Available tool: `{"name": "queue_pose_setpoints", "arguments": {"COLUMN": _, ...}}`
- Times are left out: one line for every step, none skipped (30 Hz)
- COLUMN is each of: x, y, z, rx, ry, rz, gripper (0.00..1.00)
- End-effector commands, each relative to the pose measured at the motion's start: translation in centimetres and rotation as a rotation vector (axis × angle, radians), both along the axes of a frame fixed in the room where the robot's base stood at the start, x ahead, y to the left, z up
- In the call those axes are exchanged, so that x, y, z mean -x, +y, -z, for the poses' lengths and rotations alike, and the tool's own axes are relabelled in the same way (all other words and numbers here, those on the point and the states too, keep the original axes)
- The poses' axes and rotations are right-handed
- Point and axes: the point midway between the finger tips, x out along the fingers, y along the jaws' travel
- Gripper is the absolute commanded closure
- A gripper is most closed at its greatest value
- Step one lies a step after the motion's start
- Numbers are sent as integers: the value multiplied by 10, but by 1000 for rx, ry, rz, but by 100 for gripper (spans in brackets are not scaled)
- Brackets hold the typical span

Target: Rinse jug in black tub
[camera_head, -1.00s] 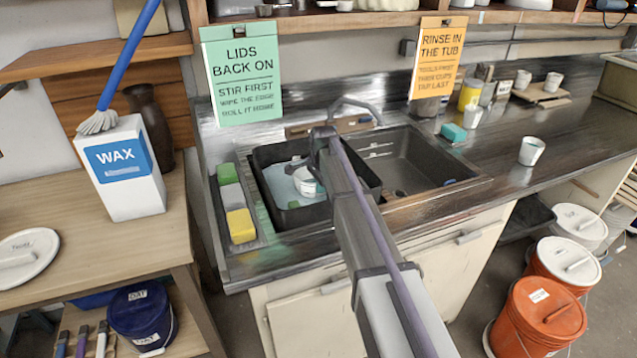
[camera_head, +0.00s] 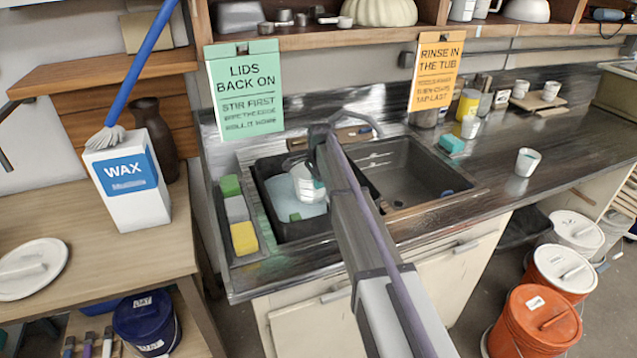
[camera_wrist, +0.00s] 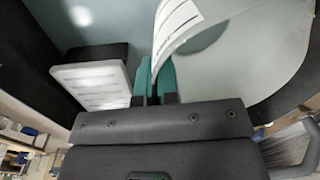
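The black tub (camera_head: 282,232) sits in the left part of the sink, with pale blue-grey water (camera_head: 282,203) in it. The white jug (camera_head: 306,184) is over the tub, its upper part close under my gripper (camera_head: 316,160), which my arm partly hides. In the wrist view the jug's curved wall with printed scale marks (camera_wrist: 178,22) runs down between the teal fingers of my gripper (camera_wrist: 155,80). The fingers are close together on that wall. The jug's translucent inside (camera_wrist: 235,60) fills the right of that view. Whether its base touches the water is not clear.
A caddy (camera_head: 257,250) with green, grey and yellow sponges stands left of the tub. The right sink basin (camera_head: 415,180) is largely empty. A tap (camera_head: 352,116) arches behind. A white cup (camera_head: 527,161) and a teal sponge (camera_head: 451,144) are on the right counter.

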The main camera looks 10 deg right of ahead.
Motion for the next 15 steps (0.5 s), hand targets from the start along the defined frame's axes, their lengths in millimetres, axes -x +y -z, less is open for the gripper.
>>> {"name": "queue_pose_setpoints", "arguments": {"x": 0, "y": 0, "z": -14, "rx": 0, "ry": 0, "rz": 0, "gripper": 100}}
{"name": "queue_pose_setpoints", "arguments": {"x": 0, "y": 0, "z": -18, "rx": 0, "ry": 0, "rz": 0, "gripper": 100}}
{"name": "queue_pose_setpoints", "arguments": {"x": 0, "y": 0, "z": -23, "rx": 0, "ry": 0, "rz": 0, "gripper": 100}}
{"name": "queue_pose_setpoints", "arguments": {"x": 0, "y": 0, "z": -27, "rx": 0, "ry": 0, "rz": 0, "gripper": 100}}
{"name": "queue_pose_setpoints", "arguments": {"x": 0, "y": 0, "z": -31, "rx": 0, "ry": 0, "rz": 0, "gripper": 100}}
{"name": "queue_pose_setpoints", "arguments": {"x": 0, "y": 0, "z": -36, "rx": 0, "ry": 0, "rz": 0, "gripper": 100}}
{"name": "queue_pose_setpoints", "arguments": {"x": 0, "y": 0, "z": -40, "rx": 0, "ry": 0, "rz": 0, "gripper": 100}}
{"name": "queue_pose_setpoints", "arguments": {"x": 0, "y": 0, "z": -44, "rx": 0, "ry": 0, "rz": 0, "gripper": 100}}
{"name": "queue_pose_setpoints", "arguments": {"x": 0, "y": 0, "z": -49, "rx": 0, "ry": 0, "rz": 0, "gripper": 100}}
{"name": "queue_pose_setpoints", "arguments": {"x": 0, "y": 0, "z": -53, "rx": 0, "ry": 0, "rz": 0, "gripper": 100}}
{"name": "queue_pose_setpoints", "arguments": {"x": 0, "y": 0, "z": -57, "rx": 0, "ry": 0, "rz": 0, "gripper": 100}}
{"name": "queue_pose_setpoints", "arguments": {"x": 0, "y": 0, "z": -62, "rx": 0, "ry": 0, "rz": 0, "gripper": 100}}
{"name": "queue_pose_setpoints", "arguments": {"x": 0, "y": 0, "z": -66, "rx": 0, "ry": 0, "rz": 0, "gripper": 100}}
{"name": "queue_pose_setpoints", "arguments": {"x": 0, "y": 0, "z": -70, "rx": 0, "ry": 0, "rz": 0, "gripper": 100}}
{"name": "queue_pose_setpoints", "arguments": {"x": 0, "y": 0, "z": -75, "rx": 0, "ry": 0, "rz": 0, "gripper": 100}}
